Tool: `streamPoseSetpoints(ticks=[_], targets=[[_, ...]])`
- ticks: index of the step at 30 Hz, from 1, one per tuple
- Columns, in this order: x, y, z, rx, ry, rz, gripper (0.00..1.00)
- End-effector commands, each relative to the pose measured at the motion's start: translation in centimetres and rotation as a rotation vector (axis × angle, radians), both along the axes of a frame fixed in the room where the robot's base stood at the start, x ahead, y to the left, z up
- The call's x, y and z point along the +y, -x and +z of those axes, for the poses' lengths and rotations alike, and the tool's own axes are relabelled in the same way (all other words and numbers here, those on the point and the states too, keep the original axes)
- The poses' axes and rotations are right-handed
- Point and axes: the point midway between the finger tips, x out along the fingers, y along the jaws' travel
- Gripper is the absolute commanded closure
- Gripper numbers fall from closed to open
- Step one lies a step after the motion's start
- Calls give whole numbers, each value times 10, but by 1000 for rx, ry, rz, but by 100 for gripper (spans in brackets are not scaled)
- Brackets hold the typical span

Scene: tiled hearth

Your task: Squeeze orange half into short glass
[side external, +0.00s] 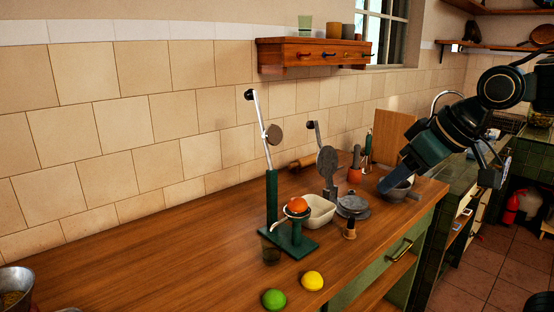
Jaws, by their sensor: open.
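The orange half (297,204) sits in the cup of a green lever press (272,205), its rounded side up. The press's metal lever is raised, with a black knob (249,95) at its top end. My gripper (490,168) is at the right, above the counter's right end and well apart from the press. It is open, and I see nothing between its fingers.
A lime (274,299) and a lemon (312,280) lie near the front edge. The counter's left part (150,260) is mostly clear.

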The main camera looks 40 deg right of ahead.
Motion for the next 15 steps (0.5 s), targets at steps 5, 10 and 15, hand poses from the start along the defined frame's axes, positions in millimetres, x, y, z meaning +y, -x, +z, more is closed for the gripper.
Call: streamPoseSetpoints(ticks=[5,10,15], targets=[[-3,-62,33,-82,-1,0,51],[-7,-120,60,-164,-1,-1,51],[-12,-178,81,-244,-1,-1,51]])
